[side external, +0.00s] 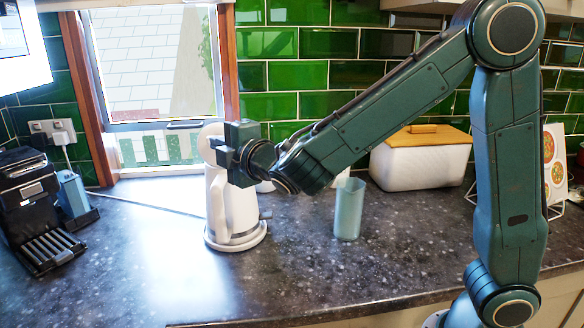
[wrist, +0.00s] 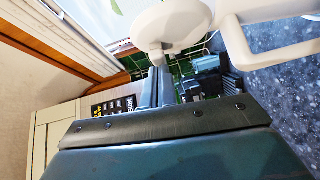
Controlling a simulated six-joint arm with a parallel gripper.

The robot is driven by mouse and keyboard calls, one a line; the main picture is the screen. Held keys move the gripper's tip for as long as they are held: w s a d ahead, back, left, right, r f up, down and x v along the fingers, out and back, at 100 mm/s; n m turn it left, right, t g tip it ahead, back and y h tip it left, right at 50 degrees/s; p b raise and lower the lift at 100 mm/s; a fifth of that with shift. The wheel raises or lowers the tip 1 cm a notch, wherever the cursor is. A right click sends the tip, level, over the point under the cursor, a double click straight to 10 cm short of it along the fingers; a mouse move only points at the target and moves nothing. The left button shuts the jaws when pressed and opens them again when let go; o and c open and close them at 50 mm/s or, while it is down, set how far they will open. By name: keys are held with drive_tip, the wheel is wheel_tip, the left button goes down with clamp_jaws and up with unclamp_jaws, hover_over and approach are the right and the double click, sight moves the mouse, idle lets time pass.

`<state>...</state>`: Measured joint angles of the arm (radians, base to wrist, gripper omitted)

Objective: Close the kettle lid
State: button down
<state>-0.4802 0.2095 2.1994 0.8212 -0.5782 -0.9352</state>
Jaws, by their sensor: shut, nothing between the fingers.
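A white kettle (side external: 218,205) stands upright on its round white base (side external: 250,240) on the dark counter. Its round white lid (side external: 207,135) stands raised at the top, partly hidden behind my gripper (side external: 220,156). In the wrist view the lid (wrist: 172,25) is at the top, with the kettle's handle (wrist: 238,45) to its right. My gripper (wrist: 156,80) is shut and empty, its fingertips just below the lid in that view. I cannot tell whether they touch it.
A pale green cup (side external: 348,212) stands right of the kettle under my arm. A white bread bin (side external: 420,160) with a wooden lid is at the back. A black coffee machine (side external: 30,205) stands at the left. The counter front is clear.

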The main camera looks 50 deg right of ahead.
sight(213, 132)
drive_tip(key=shift+w+d+r, duration=0.1)
drive_tip(key=shift+d+r, duration=0.05)
drive_tip(key=shift+d, duration=0.05)
drive_tip(key=shift+w+d+r+m+g+y, duration=0.25)
drive_tip(key=shift+w+d+r+m+g, duration=0.15)
drive_tip(key=shift+d+m+g, duration=0.2)
drive_tip(key=shift+w+d+r+m+g+y, duration=0.3)
drive_tip(key=shift+d+m+g, duration=0.2)
drive_tip(key=shift+g, duration=0.2)
drive_tip(key=d, duration=0.1)
drive_tip(key=w+d+m+g+y, duration=0.1)
drive_tip(key=w+d+m+g, duration=0.1)
drive_tip(key=shift+r+y, duration=0.25)
drive_tip(key=shift+r, duration=0.05)
drive_tip(key=w+d+f+m+g+y, duration=0.3)
drive_tip(key=w+d, duration=0.1)
drive_tip(key=d, duration=0.1)
drive_tip(key=shift+d+g+y, duration=0.2)
drive_tip(key=shift+g+y, duration=0.2)
drive_tip(key=shift+r, duration=0.2)
drive_tip(key=shift+r, duration=0.5)
drive_tip(key=shift+r, duration=0.15)
